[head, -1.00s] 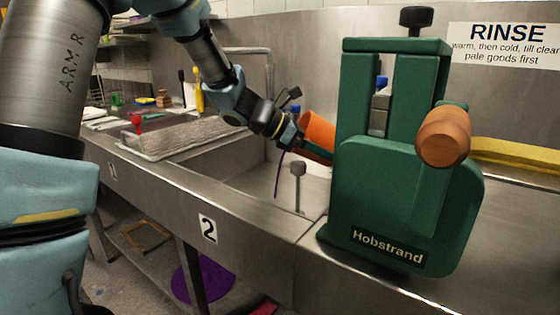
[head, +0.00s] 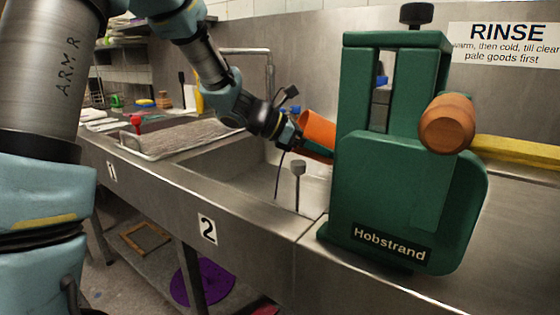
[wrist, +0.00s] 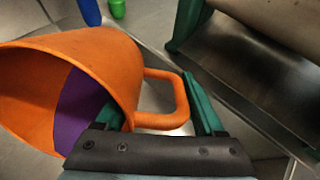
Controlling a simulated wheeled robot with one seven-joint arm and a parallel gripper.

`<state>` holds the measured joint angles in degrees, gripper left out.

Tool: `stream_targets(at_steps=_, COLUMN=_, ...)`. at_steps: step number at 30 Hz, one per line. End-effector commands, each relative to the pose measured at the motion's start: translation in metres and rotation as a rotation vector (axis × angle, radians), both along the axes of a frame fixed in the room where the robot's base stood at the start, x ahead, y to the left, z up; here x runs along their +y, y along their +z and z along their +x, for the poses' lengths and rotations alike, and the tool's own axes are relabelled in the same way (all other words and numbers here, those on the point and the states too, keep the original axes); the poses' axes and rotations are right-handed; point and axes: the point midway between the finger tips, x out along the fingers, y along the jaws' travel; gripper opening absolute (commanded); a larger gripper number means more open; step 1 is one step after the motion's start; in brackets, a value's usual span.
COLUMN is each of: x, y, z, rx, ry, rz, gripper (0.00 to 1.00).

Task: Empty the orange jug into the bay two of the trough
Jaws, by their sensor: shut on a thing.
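The orange jug (head: 318,130) is held over the trough's bay two (head: 250,178), behind the green machine, which hides part of it. In the wrist view the jug (wrist: 110,65) is tilted, its mouth facing left, with purple (wrist: 82,108) showing inside. My gripper (wrist: 157,105) is shut on the jug's handle. In the head view my gripper (head: 312,149) shows only partly beside the machine. A "2" label (head: 207,229) marks the front of the bay.
The green Hobstrand machine (head: 400,200), with a wooden handle (head: 447,123), stands on the rim close to the jug's right. A grey-topped post (head: 298,185) rises in front of the jug. A ribbed drainer (head: 185,137) lies left. Blue and green items show in the wrist view.

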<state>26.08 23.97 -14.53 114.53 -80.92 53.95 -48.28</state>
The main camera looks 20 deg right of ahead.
Motion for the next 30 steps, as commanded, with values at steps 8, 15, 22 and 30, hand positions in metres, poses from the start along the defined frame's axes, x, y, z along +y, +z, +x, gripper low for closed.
stream_targets(at_steps=8, x=0.0004, y=0.0014, z=0.0001, rx=0.006, ry=-0.001, rz=-0.020, gripper=0.00)
stream_targets(at_steps=15, x=0.0010, y=0.0032, z=0.0003, rx=0.013, ry=0.000, rz=-0.037, gripper=0.00)
stream_targets(at_steps=22, x=0.0013, y=0.0046, z=0.0006, rx=0.018, ry=0.000, rz=-0.049, gripper=0.00)
stream_targets(at_steps=30, x=0.0017, y=0.0053, z=0.0008, rx=0.023, ry=0.000, rz=-0.061, gripper=0.00)
